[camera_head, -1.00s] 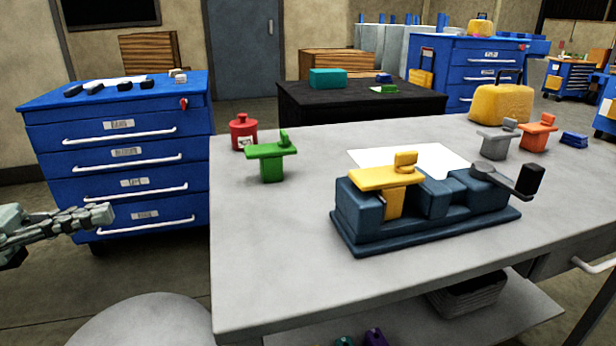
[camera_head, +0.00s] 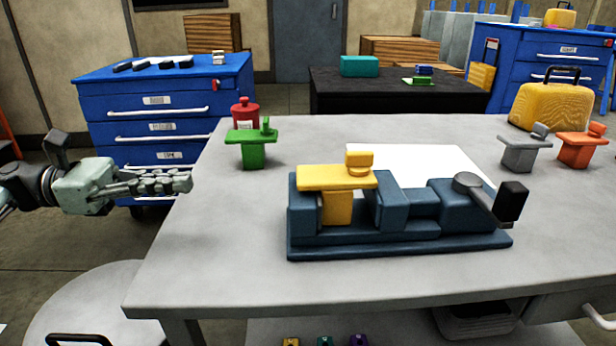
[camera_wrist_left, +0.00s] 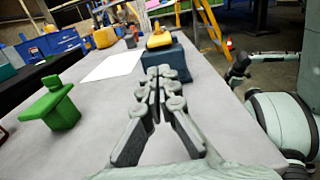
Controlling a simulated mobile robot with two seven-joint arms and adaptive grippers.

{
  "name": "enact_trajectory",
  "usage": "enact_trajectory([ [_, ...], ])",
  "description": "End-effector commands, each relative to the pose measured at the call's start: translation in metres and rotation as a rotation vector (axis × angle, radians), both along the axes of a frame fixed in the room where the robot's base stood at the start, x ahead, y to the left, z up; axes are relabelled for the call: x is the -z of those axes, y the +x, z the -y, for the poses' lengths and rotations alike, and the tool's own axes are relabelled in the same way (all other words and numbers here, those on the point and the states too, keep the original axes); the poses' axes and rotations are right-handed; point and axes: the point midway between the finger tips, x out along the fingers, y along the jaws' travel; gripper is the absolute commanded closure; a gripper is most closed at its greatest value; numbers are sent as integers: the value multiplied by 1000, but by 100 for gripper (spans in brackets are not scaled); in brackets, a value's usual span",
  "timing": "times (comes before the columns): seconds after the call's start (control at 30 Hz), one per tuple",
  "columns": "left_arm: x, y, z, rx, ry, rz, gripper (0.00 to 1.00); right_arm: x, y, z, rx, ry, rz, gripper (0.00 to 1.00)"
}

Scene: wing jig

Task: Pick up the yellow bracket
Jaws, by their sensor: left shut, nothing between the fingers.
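The yellow bracket (camera_head: 337,190) sits in the dark blue vise (camera_head: 402,246) on the grey table. Its flat top with a small knob rests above the left end of the vise, and its stem goes down between the jaws. In the left wrist view the yellow bracket (camera_wrist_left: 160,38) shows far ahead, past the fingertips, on the vise (camera_wrist_left: 178,60). My left gripper (camera_head: 188,182) is at the table's left edge, well left of the bracket and apart from it. Its fingers (camera_wrist_left: 160,75) are together and empty. My right gripper does not show clearly.
A green bracket (camera_head: 252,150) and a red canister (camera_head: 245,114) stand at the table's far left. A grey bracket (camera_head: 524,152), an orange bracket (camera_head: 580,150) and a yellow case (camera_head: 549,105) stand far right. A white sheet (camera_head: 420,161) lies behind the vise. The table's front left is clear.

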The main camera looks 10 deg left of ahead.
Motion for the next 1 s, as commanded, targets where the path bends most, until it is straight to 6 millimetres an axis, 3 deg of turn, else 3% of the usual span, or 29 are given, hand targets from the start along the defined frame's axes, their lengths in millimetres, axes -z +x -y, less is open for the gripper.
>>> enact_trajectory([
  [0.17,0,1,3,1,0,1,100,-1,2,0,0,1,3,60],
  [0.37,-2,8,29,3,0,1,100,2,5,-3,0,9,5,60],
  [0.7,-5,27,96,2,-3,4,100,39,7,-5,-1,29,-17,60],
  [1.0,-2,38,131,0,-1,0,100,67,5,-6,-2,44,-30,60],
])
